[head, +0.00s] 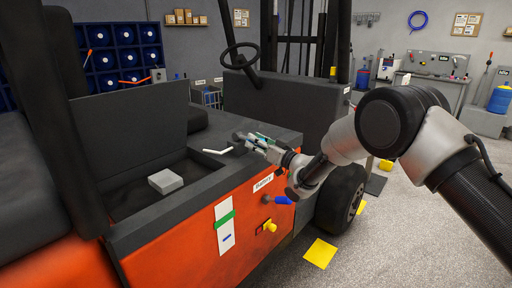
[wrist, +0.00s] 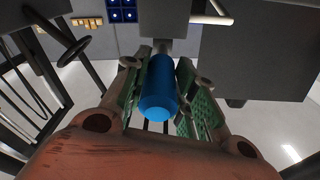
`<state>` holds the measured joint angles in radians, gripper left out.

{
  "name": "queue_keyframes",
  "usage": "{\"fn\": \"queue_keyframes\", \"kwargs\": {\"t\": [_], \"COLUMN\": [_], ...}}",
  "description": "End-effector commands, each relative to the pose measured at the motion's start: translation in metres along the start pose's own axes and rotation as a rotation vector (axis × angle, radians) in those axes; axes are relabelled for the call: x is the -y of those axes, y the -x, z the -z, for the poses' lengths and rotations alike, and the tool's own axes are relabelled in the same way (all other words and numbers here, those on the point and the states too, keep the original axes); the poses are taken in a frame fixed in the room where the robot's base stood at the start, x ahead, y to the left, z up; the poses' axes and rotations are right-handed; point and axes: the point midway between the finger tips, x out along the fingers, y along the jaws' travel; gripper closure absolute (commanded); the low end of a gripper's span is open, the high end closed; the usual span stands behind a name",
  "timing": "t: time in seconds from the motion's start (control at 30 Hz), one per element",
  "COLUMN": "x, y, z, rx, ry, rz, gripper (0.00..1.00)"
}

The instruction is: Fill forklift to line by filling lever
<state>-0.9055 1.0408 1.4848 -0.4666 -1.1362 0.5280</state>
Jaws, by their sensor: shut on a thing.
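The orange forklift (head: 185,250) fills the left of the head view. My gripper (head: 257,140) is over the edge of its dark top. It is shut on a blue handle, seen end-on between the green finger pads in the wrist view (wrist: 158,92). A grey stem joins this handle's far end; the fingers mostly hide it in the head view. A white gauge strip (head: 223,207) on the forklift's side has a green line (head: 225,219) and a small blue mark (head: 227,238) below that line. I cannot read the gauge further.
A white bent lever (head: 217,151) lies left of my gripper. Below it, a second blue handle (head: 283,199) and a yellow valve knob (head: 270,226) stick out from the side. A grey block (head: 165,181) sits in the open recess. A yellow floor sheet (head: 321,253) lies beside the wheel.

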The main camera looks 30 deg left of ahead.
Motion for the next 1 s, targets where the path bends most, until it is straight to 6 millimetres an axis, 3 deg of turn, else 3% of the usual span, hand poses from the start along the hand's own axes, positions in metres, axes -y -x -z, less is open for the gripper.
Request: {"fn": "queue_keyframes", "kwargs": {"t": [0.2, 0.5, 1.0], "x": [0.004, 0.008, 0.009], "y": [-0.004, -0.011, -0.014], "z": [0.018, 0.031, 0.036], "rx": [0.159, 0.325, 0.396], "ry": [0.010, 0.016, 0.018], "rz": [-0.043, -0.088, -0.106], "gripper": [1.00, 1.00, 1.00]}}
